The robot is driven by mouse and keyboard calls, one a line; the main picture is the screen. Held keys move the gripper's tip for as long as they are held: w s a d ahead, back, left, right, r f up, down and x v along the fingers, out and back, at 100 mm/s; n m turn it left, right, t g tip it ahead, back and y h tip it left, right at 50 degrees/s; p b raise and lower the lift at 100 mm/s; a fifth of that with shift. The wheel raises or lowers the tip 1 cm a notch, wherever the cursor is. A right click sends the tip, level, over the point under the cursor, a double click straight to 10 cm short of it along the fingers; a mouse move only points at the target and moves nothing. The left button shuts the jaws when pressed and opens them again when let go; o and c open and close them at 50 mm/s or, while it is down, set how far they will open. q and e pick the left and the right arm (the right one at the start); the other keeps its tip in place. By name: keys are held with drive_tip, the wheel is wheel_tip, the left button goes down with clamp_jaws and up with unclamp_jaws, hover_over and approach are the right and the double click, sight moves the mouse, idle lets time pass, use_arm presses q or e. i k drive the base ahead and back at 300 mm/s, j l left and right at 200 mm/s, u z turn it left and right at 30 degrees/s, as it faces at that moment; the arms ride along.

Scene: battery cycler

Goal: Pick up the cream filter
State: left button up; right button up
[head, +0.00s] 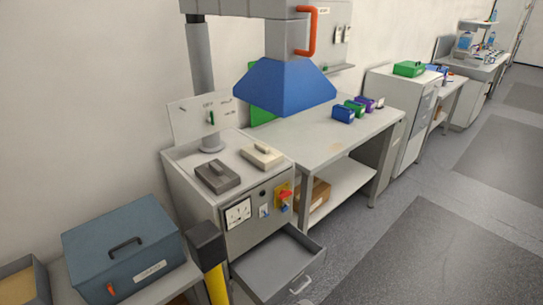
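The cream filter (262,156) is a flat cream block with a raised grip on top. It sits on the top of a grey cabinet (185,190), towards the right side. A dark grey block (217,177) of similar shape lies just left of it, with a narrow gap between them. Neither of my grippers shows in the head view, and nothing is touching the cream filter.
A blue hood (285,87) hangs beyond and above the cabinet. An open empty drawer (277,268) juts from the cabinet front. A yellow post with a dark cap (207,244) stands in front. A blue-grey box (122,248) is at left. Floor at right is clear.

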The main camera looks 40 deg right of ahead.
sight(266, 157)
drive_tip(key=z, duration=1.45)
drive_tip(key=i+j, duration=0.05)
